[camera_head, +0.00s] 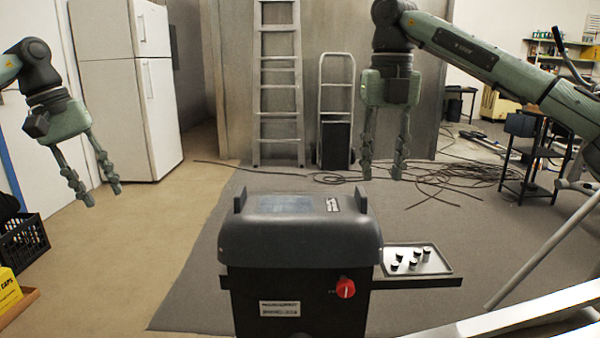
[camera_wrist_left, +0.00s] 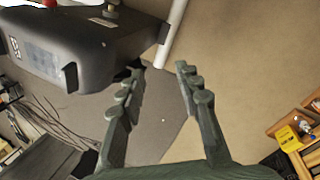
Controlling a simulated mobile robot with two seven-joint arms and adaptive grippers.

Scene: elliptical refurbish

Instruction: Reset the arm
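My left gripper (camera_head: 98,194) hangs at the left in the head view, above the tan floor, with its fingers apart and nothing between them. In the left wrist view its two fingers (camera_wrist_left: 162,85) also stand apart and empty. My right gripper (camera_head: 383,172) points down at the upper right of centre, behind and above the dark machine in the picture. Its two fingers are apart with nothing between them.
A dark machine (camera_head: 300,245) with a red knob (camera_head: 345,288) stands in front. A tray (camera_head: 444,264) with several small cylinders sits at its right. A fridge (camera_head: 130,100), a ladder (camera_head: 279,80), a hand truck (camera_head: 336,130) and loose cables (camera_head: 440,178) are behind. A black crate (camera_head: 22,243) stands left.

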